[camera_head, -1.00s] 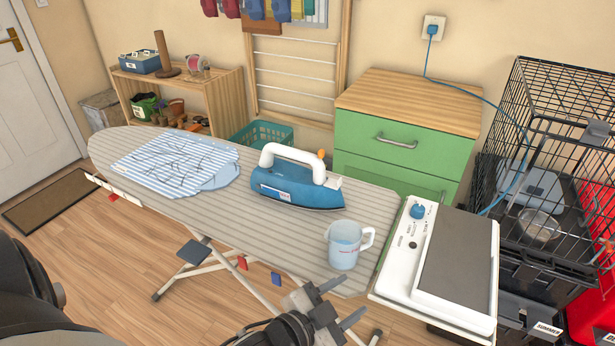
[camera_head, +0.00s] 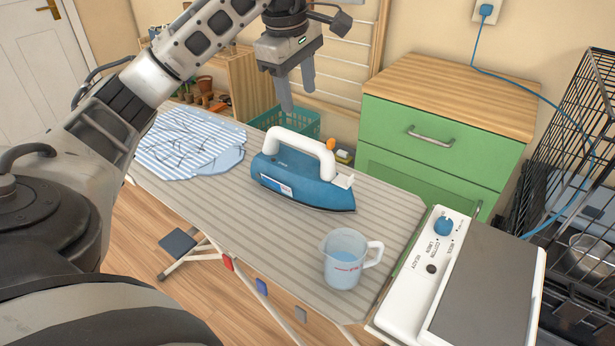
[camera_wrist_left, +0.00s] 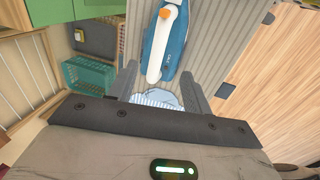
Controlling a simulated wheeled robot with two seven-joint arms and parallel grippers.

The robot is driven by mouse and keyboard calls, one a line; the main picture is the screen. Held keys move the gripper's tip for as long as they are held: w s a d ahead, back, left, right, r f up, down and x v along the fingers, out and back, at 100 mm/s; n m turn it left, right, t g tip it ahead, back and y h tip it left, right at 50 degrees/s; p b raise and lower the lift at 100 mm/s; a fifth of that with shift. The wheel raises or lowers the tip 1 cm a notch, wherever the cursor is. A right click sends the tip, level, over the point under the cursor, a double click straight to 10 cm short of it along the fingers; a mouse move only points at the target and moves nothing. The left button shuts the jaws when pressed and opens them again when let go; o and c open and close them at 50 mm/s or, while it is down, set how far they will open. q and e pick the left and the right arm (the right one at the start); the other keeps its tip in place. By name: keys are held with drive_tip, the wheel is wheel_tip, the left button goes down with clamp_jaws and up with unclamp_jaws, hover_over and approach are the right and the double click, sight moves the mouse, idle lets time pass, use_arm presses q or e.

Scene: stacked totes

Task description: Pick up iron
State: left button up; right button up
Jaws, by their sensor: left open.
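A blue iron (camera_head: 300,188) with a white handle lies on the striped ironing board (camera_head: 390,215), near its middle. It also shows in the left wrist view (camera_wrist_left: 172,52), beyond and between the fingers. My left gripper (camera_head: 297,92) is open and empty. In the head view it hangs above and behind the iron, apart from its handle, with fingers pointing down. In the left wrist view the two fingers (camera_wrist_left: 160,88) are spread wide. My right gripper is not in view.
A clear measuring jug (camera_head: 345,260) stands in front of the iron. A striped blue cloth (camera_head: 185,145) lies to the left. A white iron station (camera_head: 412,285) is at the right. A green drawer cabinet (camera_head: 430,135) and a teal basket (camera_head: 270,118) stand behind the board.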

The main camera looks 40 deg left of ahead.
sight(305, 138)
use_arm(q)
drive_tip(key=f, duration=0.3)
drive_tip(key=w+f, duration=0.1)
drive_tip(key=f, duration=0.5)
drive_tip(key=shift+w+f, duration=0.2)
drive_tip(key=shift+w, duration=0.2)
drive_tip(key=shift+w+a+f, duration=0.1)
drive_tip(key=shift+w+f, duration=0.1)
drive_tip(key=shift+f, duration=0.7)
drive_tip(key=shift+w+a+f, duration=0.1)
drive_tip(key=shift+w+f, duration=0.15)
drive_tip(key=shift+f, duration=0.65)
drive_tip(key=shift+w+a+f, duration=0.1)
drive_tip(key=shift+w+f, duration=0.1)
drive_tip(key=shift+f, duration=0.7)
clamp_jaws()
drive_tip(key=shift+r, duration=0.15)
